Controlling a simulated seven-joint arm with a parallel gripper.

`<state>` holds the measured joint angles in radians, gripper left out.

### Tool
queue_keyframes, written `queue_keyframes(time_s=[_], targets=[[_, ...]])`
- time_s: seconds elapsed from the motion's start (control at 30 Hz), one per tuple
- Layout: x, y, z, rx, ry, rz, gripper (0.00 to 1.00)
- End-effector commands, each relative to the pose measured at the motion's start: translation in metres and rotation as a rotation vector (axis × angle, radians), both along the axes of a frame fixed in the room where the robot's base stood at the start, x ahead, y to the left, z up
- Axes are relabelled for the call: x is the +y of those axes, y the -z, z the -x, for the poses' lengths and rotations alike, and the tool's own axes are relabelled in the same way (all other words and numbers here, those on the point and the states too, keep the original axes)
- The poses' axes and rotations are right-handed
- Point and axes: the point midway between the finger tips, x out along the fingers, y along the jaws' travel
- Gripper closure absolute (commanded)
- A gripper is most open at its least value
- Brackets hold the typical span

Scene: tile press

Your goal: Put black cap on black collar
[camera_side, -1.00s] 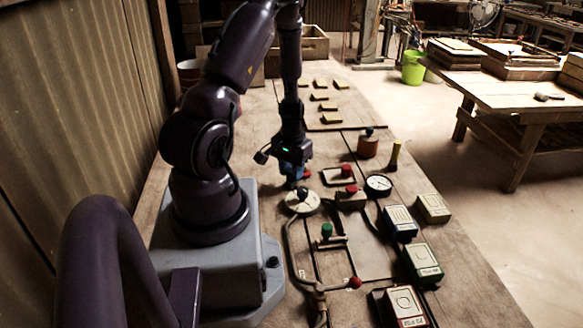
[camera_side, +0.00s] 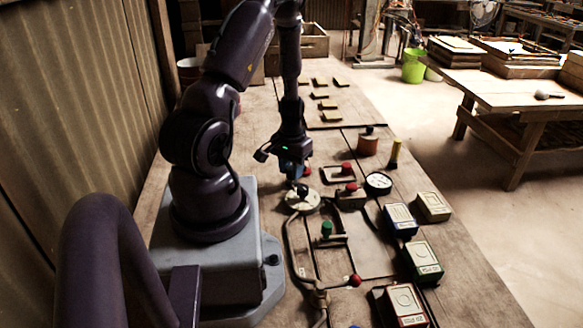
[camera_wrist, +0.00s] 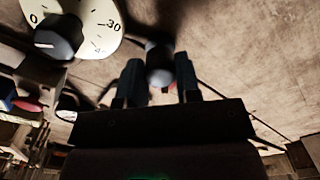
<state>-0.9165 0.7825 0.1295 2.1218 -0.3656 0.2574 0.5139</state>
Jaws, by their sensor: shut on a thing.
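My gripper (camera_side: 292,171) points down above the bench, just behind the white dial (camera_side: 301,199) in the side view. In the wrist view my gripper (camera_wrist: 160,83) is shut on a small dark, rounded piece, probably the black cap (camera_wrist: 160,65). The piece sits between the two dark fingers, and its lower end is hard to make out. In the side view the fingers hide it. The dial, with its dark knob, also shows at the top left of the wrist view (camera_wrist: 95,25). I cannot pick out the black collar with certainty.
A red-brown pot with a dark top (camera_side: 367,145), a yellow post (camera_side: 395,153) and a gauge (camera_side: 378,184) stand to the right. Red buttons, a green knob (camera_side: 326,229), bent pipework and several boxes are nearer. Yellow tiles (camera_side: 331,116) lie behind.

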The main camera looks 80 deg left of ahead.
Motion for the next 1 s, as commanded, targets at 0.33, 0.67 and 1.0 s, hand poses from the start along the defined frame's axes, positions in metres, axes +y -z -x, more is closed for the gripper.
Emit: queue_keyframes(time_s=[0.33,0.67,1.0], targets=[[0.000,-0.004,0.000,-0.001,0.000,-0.001,0.91],[0.000,-0.014,0.000,-0.001,-0.001,-0.001,0.91],[0.000,-0.016,0.000,0.000,-0.001,0.000,0.91]])
